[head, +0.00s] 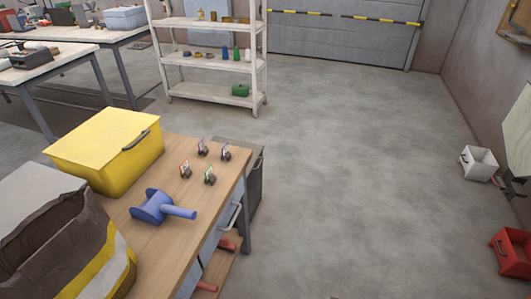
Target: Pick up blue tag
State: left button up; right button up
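Several small tags with dark round bases stand on the wooden bench top (158,222), right of the yellow bin. The tag at the right (225,152) has a blue-looking face. The tag at the back (202,147) looks bluish or purple, so I cannot tell the two colours apart for certain. An orange-red tag (185,170) stands to the left and a green tag (209,176) in front. They stand apart from one another. Neither of my grippers is in view.
A yellow bin (95,150) stands behind-left on the bench. A blue scoop (160,207) lies in front of the tags. An open brown sack (65,250) fills the front left. A white shelf (210,60) stands farther back.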

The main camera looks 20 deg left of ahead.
aim_at(226, 153)
jog(key=z, duration=0.05)
jog(key=i, duration=1.45)
jog(key=u, duration=3.05)
